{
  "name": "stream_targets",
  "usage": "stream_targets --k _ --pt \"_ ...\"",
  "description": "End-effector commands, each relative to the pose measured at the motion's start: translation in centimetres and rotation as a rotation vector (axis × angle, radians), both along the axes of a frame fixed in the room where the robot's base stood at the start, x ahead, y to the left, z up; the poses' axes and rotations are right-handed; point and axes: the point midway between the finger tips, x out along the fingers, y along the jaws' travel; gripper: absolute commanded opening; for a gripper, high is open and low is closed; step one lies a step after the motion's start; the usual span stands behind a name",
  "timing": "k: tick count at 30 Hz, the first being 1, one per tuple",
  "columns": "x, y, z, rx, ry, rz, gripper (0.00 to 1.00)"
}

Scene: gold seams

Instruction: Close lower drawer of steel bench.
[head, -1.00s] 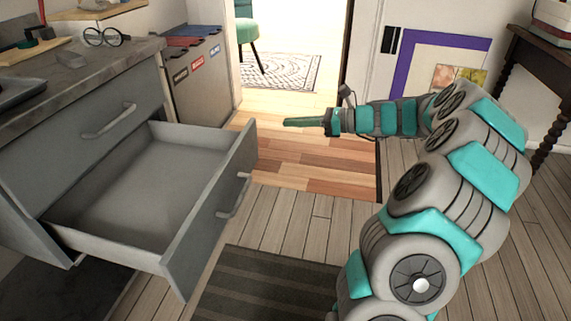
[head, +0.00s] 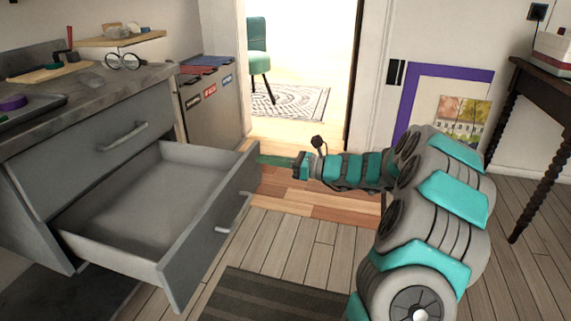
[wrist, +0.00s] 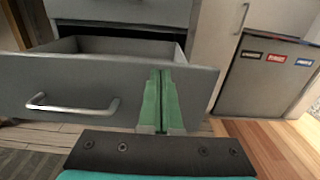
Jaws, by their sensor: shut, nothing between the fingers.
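The steel bench (head: 75,86) stands at the left in the head view. Its lower drawer (head: 205,232) is pulled far out and looks empty; the drawer front with its bar handle (head: 234,212) faces right. The upper drawer (head: 105,145) is shut. My gripper (head: 276,160) is near the far end of the lower drawer's front. In the wrist view my gripper (wrist: 163,100) has its green fingers together and empty, in front of the right part of the drawer front (wrist: 75,85), right of the handle (wrist: 72,105). Whether the fingertips touch it I cannot tell.
Grey labelled bins (head: 212,105) stand beyond the bench. A doorway with a green chair (head: 258,60) lies behind. A dark striped mat (head: 265,298) lies on the floor in front. A dark side table (head: 535,85) stands at the right. The bench top holds glasses (head: 123,61) and small items.

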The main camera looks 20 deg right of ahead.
Motion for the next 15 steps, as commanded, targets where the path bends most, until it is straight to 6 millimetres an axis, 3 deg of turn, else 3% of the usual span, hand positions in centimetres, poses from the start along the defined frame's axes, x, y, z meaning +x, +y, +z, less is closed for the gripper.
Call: stream_targets --k 6,15 --pt "1.3 1.8 0.0 0.000 0.000 0.001 0.00" --pt "1.5 2.1 0.0 0.001 -0.001 -0.001 0.00"
